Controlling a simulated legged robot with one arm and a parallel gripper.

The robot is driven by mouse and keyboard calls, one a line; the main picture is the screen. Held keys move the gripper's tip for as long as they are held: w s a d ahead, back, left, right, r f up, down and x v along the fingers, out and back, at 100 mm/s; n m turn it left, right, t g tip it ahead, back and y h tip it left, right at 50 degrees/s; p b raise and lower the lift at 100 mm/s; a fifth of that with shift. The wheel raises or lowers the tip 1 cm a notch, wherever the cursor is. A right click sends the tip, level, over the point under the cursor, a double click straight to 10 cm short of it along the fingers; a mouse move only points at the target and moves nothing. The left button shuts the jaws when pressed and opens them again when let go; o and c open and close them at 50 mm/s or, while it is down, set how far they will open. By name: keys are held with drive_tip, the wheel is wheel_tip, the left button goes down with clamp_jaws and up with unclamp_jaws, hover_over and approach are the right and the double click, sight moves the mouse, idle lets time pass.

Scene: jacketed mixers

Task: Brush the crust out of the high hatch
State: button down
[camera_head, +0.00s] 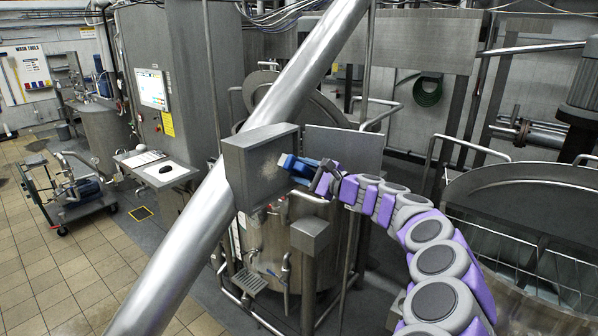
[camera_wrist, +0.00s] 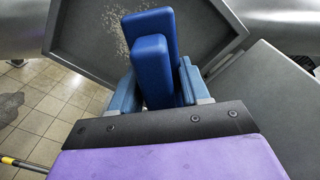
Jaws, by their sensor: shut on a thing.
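The high hatch (camera_head: 258,160) is a shallow grey metal box beside the big slanted pipe, with its open face toward my arm. It also shows in the wrist view (camera_wrist: 72,35). The crust (camera_wrist: 115,45) is a scatter of pale specks on the inner back wall; it shows faintly in the head view (camera_head: 268,172). My gripper (camera_head: 306,172) is shut on a blue brush (camera_wrist: 152,62), held at the hatch's open mouth. The brush's far end points into the hatch. Whether it touches the crust I cannot tell.
A flat grey panel (camera_head: 345,150) stands open right of the hatch, close to my gripper. The thick slanted pipe (camera_head: 180,245) passes behind and left of the hatch. A steel post with a box top (camera_head: 310,236) stands below. A mixer vessel (camera_head: 540,200) is at right.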

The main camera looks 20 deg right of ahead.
drive_tip(key=shift+w+d+p, duration=0.6)
drive_tip(key=shift+w+d, duration=0.2)
drive_tip(key=shift+d, duration=0.3)
drive_tip(key=shift+s+d+r+p, duration=0.1)
drive_tip(key=shift+r+p, duration=0.2)
drive_tip(key=shift+r, duration=0.35)
drive_tip(key=shift+s+a+f+b, duration=0.1)
drive_tip(key=shift+s+a+b, duration=0.15)
drive_tip(key=shift+a+b, duration=0.1)
drive_tip(key=s+a+b, duration=0.4)
drive_tip(key=s+a, duration=0.2)
drive_tip(key=a, duration=0.2)
drive_tip(key=shift+s+b, duration=0.35)
drive_tip(key=shift+v, duration=3)
drive_tip(key=v, duration=0.3)
